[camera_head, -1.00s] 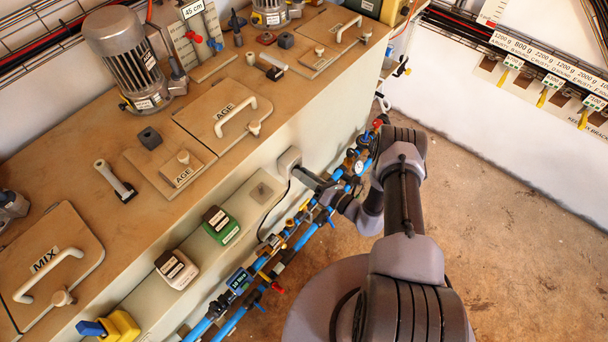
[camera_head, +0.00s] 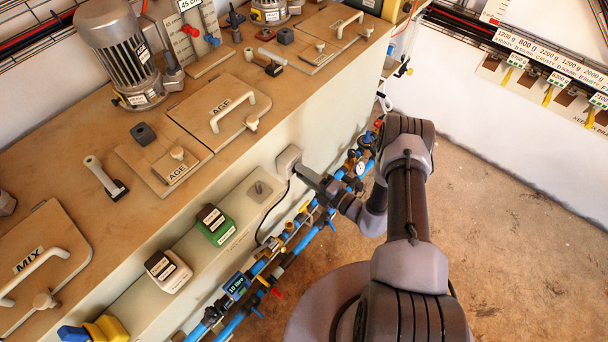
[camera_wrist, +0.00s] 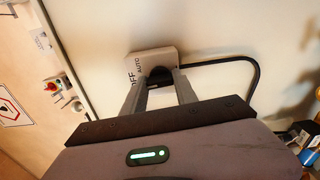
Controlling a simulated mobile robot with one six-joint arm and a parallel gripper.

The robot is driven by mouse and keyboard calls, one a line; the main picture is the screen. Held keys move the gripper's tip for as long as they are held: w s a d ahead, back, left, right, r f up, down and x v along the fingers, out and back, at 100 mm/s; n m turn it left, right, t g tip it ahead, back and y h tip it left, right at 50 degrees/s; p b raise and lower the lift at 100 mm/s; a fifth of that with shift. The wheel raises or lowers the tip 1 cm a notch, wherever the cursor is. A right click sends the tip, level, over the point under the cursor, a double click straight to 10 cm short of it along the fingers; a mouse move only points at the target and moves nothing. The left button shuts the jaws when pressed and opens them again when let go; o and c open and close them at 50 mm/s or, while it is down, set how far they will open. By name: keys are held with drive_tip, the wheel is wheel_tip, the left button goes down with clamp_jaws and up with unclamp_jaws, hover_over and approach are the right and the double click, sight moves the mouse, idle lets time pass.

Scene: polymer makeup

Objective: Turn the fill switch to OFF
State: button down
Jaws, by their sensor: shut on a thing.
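The fill switch is a light grey box (camera_wrist: 151,60) on the pale wall, with a black knob (camera_wrist: 158,74) and the labels "OFF" and "AUTO" in the wrist view. A black cable leaves the box to the right. My gripper (camera_wrist: 158,84) is shut on the knob, one finger on each side. The fingers hide part of the knob, and its exact setting cannot be read. In the head view, the switch box (camera_head: 288,158) sits high on the side of the tank cabinet, with my gripper (camera_head: 305,172) against it.
Blue pipes (camera_head: 305,238) with valves and a gauge run low along the cabinet beside my arm. A green-and-black box (camera_head: 215,226) and a white-and-black box (camera_head: 168,271) sit on the ledge. Open floor (camera_head: 510,210) lies to the right.

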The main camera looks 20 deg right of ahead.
drive_tip(key=shift+m, duration=0.4)
drive_tip(key=c, duration=1)
unclamp_jaws()
drive_tip(key=shift+o, duration=0.2)
drive_tip(key=shift+s, duration=0.1)
drive_tip(key=p+v, duration=0.4)
drive_tip(key=v, duration=1.3)
drive_tip(key=shift+d, duration=0.15)
drive_tip(key=shift+s, duration=0.1)
